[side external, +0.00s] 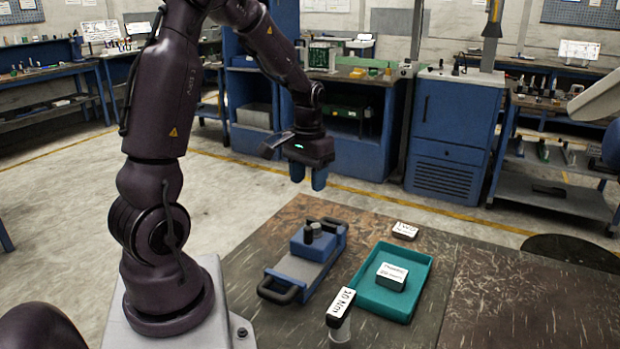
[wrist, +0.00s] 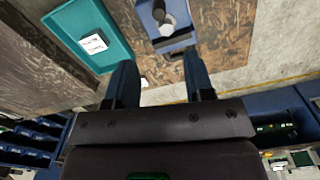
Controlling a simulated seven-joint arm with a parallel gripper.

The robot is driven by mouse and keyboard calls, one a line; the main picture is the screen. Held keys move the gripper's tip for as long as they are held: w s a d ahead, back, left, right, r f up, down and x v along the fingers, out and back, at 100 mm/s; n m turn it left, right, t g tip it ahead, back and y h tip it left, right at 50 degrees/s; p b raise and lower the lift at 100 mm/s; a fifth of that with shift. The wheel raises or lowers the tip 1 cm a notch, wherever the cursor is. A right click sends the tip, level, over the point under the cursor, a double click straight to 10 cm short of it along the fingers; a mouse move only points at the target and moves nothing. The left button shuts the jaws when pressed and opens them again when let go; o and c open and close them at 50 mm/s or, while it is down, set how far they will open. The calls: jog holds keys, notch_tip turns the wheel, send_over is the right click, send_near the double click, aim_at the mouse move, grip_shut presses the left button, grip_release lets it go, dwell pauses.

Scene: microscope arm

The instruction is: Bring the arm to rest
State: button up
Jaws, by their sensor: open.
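My gripper (side external: 309,180) hangs in the air above the far side of the table, fingers pointing down, apart from everything on the table. In the wrist view my gripper (wrist: 160,80) shows two blue fingers spread apart with nothing between them. My dark arm is raised and bent, standing on a pale base at the left of the side view.
On the worn brown table (side external: 500,300) are a blue fixture (side external: 305,265) with handles, a teal tray (side external: 412,300) holding a labelled block (side external: 391,276), a labelled block (side external: 405,231) behind it and a "20 Nm" sign (side external: 341,306) in front. The table's right side is clear.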

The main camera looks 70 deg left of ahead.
jog(key=s+d+r+m+t, duration=0.2)
jog(key=d+r, duration=0.5)
jog(key=d, duration=0.4)
jog(key=s+d+r+m+t, duration=0.3)
jog(key=s+d+r+m, duration=0.1)
jog(key=d, duration=0.6)
notch_tip(320, 180, up, 3)
jog(key=shift+s+d+f+m+t, duration=0.15)
jog(key=shift+s+d+m+t, duration=0.2)
jog(key=shift+s, duration=0.55)
